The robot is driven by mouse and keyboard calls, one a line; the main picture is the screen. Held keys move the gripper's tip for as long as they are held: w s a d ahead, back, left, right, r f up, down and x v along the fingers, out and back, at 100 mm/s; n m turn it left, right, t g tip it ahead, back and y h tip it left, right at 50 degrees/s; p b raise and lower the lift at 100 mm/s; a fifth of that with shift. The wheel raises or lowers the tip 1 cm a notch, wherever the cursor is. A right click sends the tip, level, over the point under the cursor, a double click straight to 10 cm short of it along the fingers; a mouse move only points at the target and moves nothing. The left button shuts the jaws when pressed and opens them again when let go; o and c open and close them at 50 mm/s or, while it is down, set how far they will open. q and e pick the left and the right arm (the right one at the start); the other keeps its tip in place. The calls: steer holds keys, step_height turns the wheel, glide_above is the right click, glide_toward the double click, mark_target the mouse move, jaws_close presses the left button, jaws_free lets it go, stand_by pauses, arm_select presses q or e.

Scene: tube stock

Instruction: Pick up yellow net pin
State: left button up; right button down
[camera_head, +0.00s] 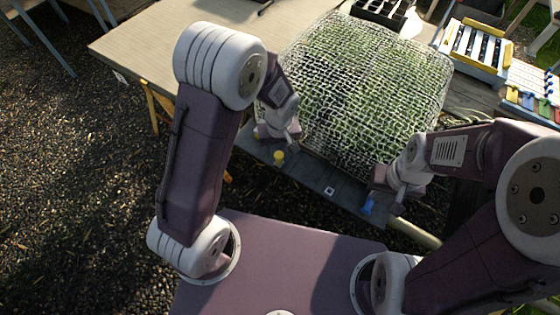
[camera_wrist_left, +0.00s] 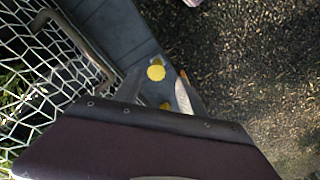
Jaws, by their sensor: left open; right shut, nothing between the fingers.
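The yellow net pin (camera_head: 279,157) stands on the dark strip at the front edge of the net-covered tray, with its round head up. In the left wrist view its head (camera_wrist_left: 156,73) shows between and just beyond my open left fingers (camera_wrist_left: 157,88). My left gripper (camera_head: 276,136) is just behind the pin in the head view; I cannot tell whether it touches it. A smaller yellow patch shows lower between the fingers. My right gripper (camera_head: 386,192) is shut and empty near the strip's right end, close to a blue pin (camera_head: 367,206).
A wire net (camera_head: 365,85) over green plants fills the middle. A wooden table (camera_head: 140,45) lies at the left. A black crate (camera_head: 384,12), a yellow-and-white rack (camera_head: 478,45) and a coloured-block tray (camera_head: 530,90) stand at the back and right. Gravel lies at the left.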

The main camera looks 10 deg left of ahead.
mark_target(279, 155)
arm_select(q)
steer(key=f, duration=0.2)
steer(key=w+f, duration=0.1)
steer(key=shift+d, duration=0.35)
steer(key=shift+s+a+f, duration=0.1)
steer(key=shift+a+f, duration=0.05)
steer(key=f, duration=0.4)
steer(key=shift+w+a, duration=0.3)
steer(key=shift+w, duration=0.1)
steer(key=shift+w+f, duration=0.15)
steer(key=shift+f, duration=0.15)
steer(key=c, duration=0.3)
jaws_close()
